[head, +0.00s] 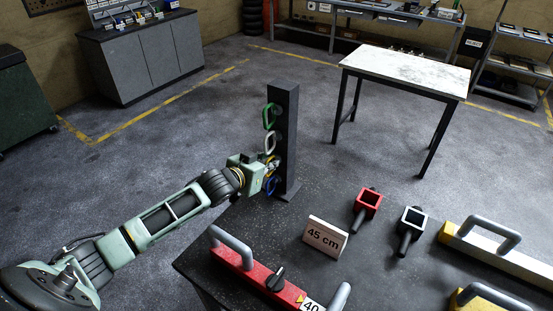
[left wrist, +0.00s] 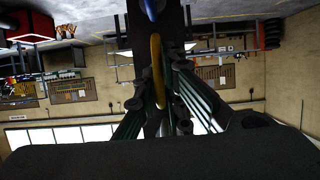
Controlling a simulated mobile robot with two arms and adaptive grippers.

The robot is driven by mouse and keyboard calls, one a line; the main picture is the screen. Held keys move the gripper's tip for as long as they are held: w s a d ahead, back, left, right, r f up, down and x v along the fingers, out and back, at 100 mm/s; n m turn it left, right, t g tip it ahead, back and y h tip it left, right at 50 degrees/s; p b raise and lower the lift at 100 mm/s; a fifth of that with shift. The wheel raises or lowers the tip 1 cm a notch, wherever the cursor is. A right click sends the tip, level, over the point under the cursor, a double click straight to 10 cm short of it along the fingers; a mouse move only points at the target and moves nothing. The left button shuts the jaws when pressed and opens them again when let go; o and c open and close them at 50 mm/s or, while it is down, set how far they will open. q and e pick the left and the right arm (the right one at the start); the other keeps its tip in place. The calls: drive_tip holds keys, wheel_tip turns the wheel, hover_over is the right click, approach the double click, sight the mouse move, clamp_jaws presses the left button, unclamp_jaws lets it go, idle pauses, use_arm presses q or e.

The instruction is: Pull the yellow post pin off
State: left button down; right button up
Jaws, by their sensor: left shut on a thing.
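A dark upright post (head: 285,110) stands at the near table's back left edge. Ring-shaped pins hang on its left side: green (head: 268,116), white (head: 270,142) and blue (head: 270,186). My left gripper (head: 268,168) is at the post between the white and blue rings. In the left wrist view, the yellow pin's ring (left wrist: 156,55) lies between the fingers of my left gripper (left wrist: 157,88), which is shut on it. The blue ring also shows at the top there (left wrist: 150,8). The gripper mostly hides the yellow pin in the head view. My right gripper is out of view.
On the dark near table (head: 270,222) are a red handled bar (head: 245,268), a "45 cm" sign (head: 325,238), red (head: 367,203) and black (head: 411,222) sockets, and yellow handled bars (head: 500,257). A white-topped table (head: 405,72) stands behind. Floor left of the post is clear.

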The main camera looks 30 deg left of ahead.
use_arm(q)
drive_tip(key=shift+s+a+r+p, duration=0.1)
drive_tip(key=shift+s+p, duration=0.15)
drive_tip(key=shift+s, duration=0.35)
drive_tip(key=shift+s+a+r+p, duration=0.1)
drive_tip(key=shift+s+p, duration=0.15)
drive_tip(key=shift+s, duration=0.35)
drive_tip(key=s+p, duration=0.4)
drive_tip(key=s, duration=0.2)
drive_tip(key=shift+s+a, duration=0.35)
drive_tip(key=shift+a, duration=0.1)
drive_tip(key=shift+f, duration=0.15)
drive_tip(key=p+v, duration=0.3)
drive_tip(key=shift+s+r, duration=0.15)
drive_tip(key=shift+r, duration=0.3)
